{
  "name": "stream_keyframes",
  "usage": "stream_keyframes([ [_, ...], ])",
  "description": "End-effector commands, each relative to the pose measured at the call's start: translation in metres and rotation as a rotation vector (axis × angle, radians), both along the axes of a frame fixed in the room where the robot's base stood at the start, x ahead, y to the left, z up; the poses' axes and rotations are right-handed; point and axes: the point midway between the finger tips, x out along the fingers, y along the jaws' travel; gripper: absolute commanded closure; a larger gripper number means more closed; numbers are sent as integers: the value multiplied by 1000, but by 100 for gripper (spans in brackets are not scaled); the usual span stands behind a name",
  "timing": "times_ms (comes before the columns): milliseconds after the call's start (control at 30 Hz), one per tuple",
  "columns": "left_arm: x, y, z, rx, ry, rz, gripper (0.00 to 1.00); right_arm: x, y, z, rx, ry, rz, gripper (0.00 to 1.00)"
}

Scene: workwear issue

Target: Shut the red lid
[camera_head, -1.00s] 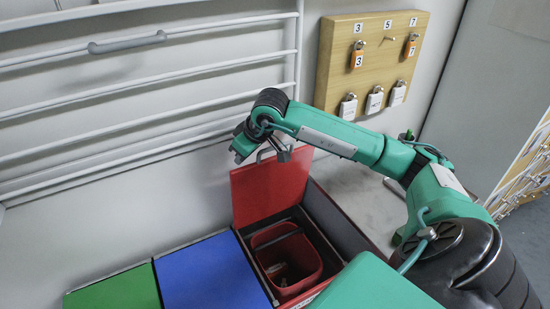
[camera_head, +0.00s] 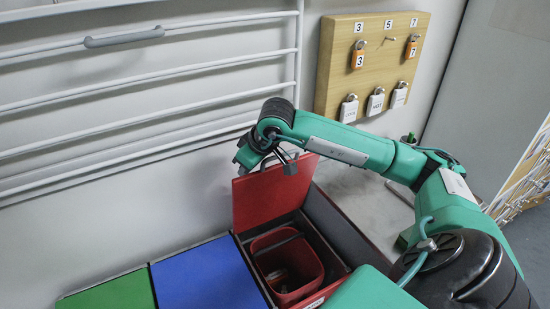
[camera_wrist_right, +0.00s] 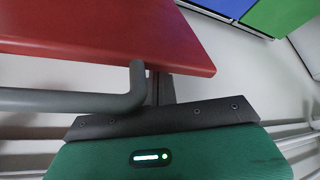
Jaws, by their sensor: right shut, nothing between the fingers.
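The red lid (camera_head: 268,194) stands raised at the back of the red bin, hinged up and open. The bin's inner red bucket (camera_head: 287,262) shows below it. My right gripper (camera_head: 288,164) is at the lid's top edge, shut with nothing in it. In the right wrist view the lid (camera_wrist_right: 110,35) fills the top, and a grey bent handle (camera_wrist_right: 70,101) runs along its edge. A dark finger (camera_wrist_right: 161,88) of my right gripper is right by the handle's bend; its tip is hidden. I cannot tell whether it touches. My left gripper is not in view.
A blue lid (camera_head: 207,275) and a green lid (camera_head: 112,292) lie shut to the left. A white rail rack (camera_head: 140,95) is on the wall behind. A wooden board (camera_head: 372,65) with padlocks hangs at the back right. A grey surface (camera_head: 365,195) lies right of the bin.

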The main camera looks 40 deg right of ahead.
Motion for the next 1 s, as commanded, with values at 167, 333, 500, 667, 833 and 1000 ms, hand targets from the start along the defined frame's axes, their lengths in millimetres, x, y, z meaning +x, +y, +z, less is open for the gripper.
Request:
stream_keyframes([
  [167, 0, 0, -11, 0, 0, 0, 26, -14, 3, -3, -2, -2, 1, 100],
  [333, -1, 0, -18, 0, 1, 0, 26, -28, 6, -4, -1, 0, 0, 100],
  [500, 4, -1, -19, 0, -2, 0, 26, -35, 8, -2, -1, -1, 0, 100],
  [667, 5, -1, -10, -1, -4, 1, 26, -35, 8, 13, 0, -3, 0, 100],
  [833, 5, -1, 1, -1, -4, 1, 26, -35, 8, 34, 0, -2, 0, 100],
  [1000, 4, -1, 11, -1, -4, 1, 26, -35, 8, 55, 1, -3, 0, 100],
])
